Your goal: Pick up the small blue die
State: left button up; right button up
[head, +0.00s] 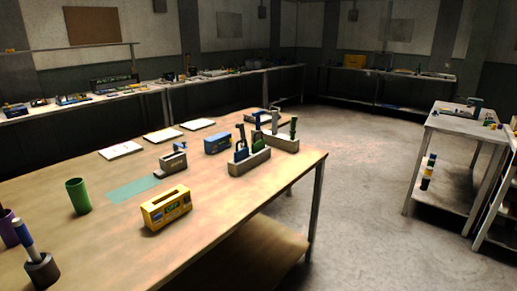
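No part of my left or right gripper shows in the head view. I cannot tell for sure which thing is the small blue die. Blue candidates are on the large wooden table (225,205). A small blue block-like item (217,143) lies near the table's middle. Two grey holders stand to its right. The nearer holder (250,162) has upright dark blue pieces (241,145) in it, and the farther holder (283,141) has green and dark pieces. These are too small to make out clearly.
A yellow box (166,208), a green cup (78,196), a grey tool (173,160) and a dark base with a blue-handled tool (41,270) stand on the table. White pads (162,135) lie at its far edge. A side table (465,122) is at right. The floor (365,160) between is clear.

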aim_at(242, 153)
jog(key=i+l+z, duration=0.2)
jog(key=i, duration=0.25)
jog(key=i+z, duration=0.15)
jog(key=i, duration=0.35)
